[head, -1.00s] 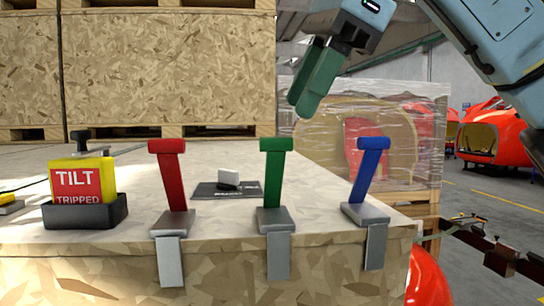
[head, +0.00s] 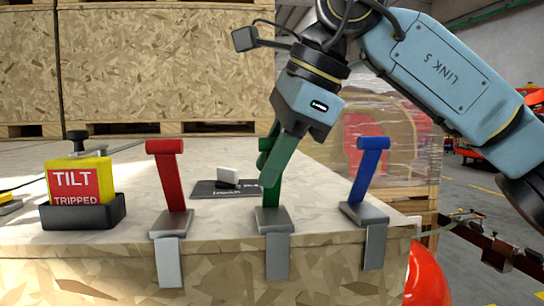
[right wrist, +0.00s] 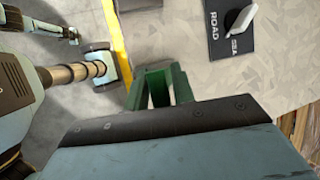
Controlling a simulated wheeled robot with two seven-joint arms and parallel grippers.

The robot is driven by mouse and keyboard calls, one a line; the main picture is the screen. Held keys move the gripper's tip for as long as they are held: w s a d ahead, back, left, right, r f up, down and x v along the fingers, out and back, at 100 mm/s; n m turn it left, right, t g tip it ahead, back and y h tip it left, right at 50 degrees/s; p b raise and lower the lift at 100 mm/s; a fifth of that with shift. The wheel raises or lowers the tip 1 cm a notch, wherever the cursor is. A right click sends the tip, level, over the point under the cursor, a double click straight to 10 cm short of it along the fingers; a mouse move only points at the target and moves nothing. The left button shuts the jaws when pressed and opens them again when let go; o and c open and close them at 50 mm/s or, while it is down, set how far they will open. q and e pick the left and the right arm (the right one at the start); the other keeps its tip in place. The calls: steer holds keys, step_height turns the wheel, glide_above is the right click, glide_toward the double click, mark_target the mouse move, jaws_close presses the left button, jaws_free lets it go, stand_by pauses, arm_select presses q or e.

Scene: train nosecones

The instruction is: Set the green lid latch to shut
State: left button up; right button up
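The green latch lever (head: 272,218) stands nearly upright on a grey base at the front edge of the crate top, between a red lever (head: 170,180) and a blue lever (head: 369,170). My right gripper (head: 271,180) reaches down from the upper right, its green fingers overlapping the green lever and hiding much of it. Lever and fingers are similar in colour, so contact is unclear. In the right wrist view the fingers (right wrist: 160,88) stand apart with a gap; I cannot make out the lever between them. My left gripper is not in view.
A yellow and red box reading TILT TRIPPED (head: 80,185) sits in a black tray at the left. A dark plate with a pale switch (head: 228,178) lies behind the levers. Stacked wooden crates (head: 165,65) stand behind, and a wrapped crate (head: 400,150) at the right.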

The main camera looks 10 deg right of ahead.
mark_target(276, 193)
jaws_close()
steer(key=s+f+t+b, duration=0.1)
steer(key=b, duration=0.2)
steer(key=s+f+n+t+b, duration=0.1)
steer(key=t+b, duration=0.1)
steer(key=b, duration=0.2)
steer(key=s+f+t+b, duration=0.1)
steer(key=t+b, duration=0.1)
steer(key=b, duration=0.2)
steer(key=shift+s+f+n+t+y+b, duration=0.2)
steer(key=shift+s+n+t+y+b, duration=0.15)
steer(key=shift+t+b, duration=0.75)
steer(key=shift+g, duration=0.3)
steer(key=shift+o, duration=1.8)
jaws_free()
steer(key=b+v, duration=0.1)
steer(key=v, duration=1.2)
steer(key=shift+s+r, duration=0.2)
